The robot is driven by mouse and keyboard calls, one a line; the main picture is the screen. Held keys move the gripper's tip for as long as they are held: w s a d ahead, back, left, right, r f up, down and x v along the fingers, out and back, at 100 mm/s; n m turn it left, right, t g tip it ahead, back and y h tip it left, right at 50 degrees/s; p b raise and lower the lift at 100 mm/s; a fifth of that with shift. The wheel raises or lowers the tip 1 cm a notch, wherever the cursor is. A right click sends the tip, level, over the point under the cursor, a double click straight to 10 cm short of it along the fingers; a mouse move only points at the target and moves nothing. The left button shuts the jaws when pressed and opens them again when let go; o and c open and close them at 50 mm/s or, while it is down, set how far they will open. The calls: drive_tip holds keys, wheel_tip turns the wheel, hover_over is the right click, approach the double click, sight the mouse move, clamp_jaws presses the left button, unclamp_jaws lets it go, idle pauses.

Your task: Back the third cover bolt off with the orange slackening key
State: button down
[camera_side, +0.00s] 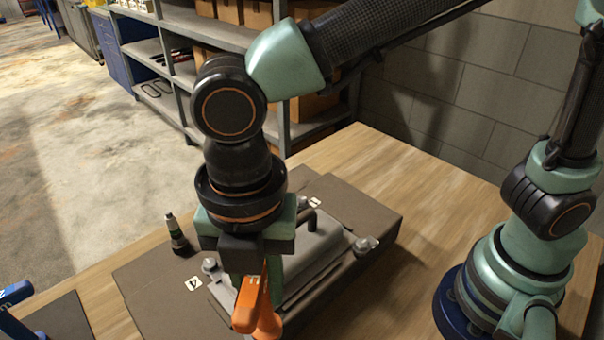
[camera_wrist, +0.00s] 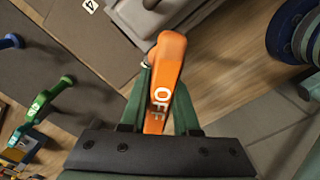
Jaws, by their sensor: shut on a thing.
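My gripper (camera_side: 258,272) points down and is shut on the orange slackening key (camera_side: 254,308). In the wrist view the key (camera_wrist: 166,75), marked "OFF", sits between my green fingers (camera_wrist: 160,104). Its round end is low at the near corner of the grey cover (camera_side: 314,264); whether it sits on a bolt there is hidden. A bolt (camera_side: 210,265) stands by the tag "4" (camera_side: 193,283), and another bolt (camera_side: 364,245) stands at the right end. The third bolt's tag is not readable.
A blue key (camera_side: 14,296) stands on a dark mat (camera_side: 58,318) at the left; a green key (camera_wrist: 45,98) shows in the wrist view. A small dark bottle (camera_side: 178,236) stands behind the cover's left end. The wooden bench (camera_side: 425,190) is clear behind right.

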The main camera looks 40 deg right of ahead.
drive_tip(key=m, duration=0.9)
drive_tip(key=shift+r, duration=0.1)
drive_tip(key=m, duration=0.7)
drive_tip(key=shift+s+m, duration=0.1)
drive_tip(key=shift+m, duration=0.3)
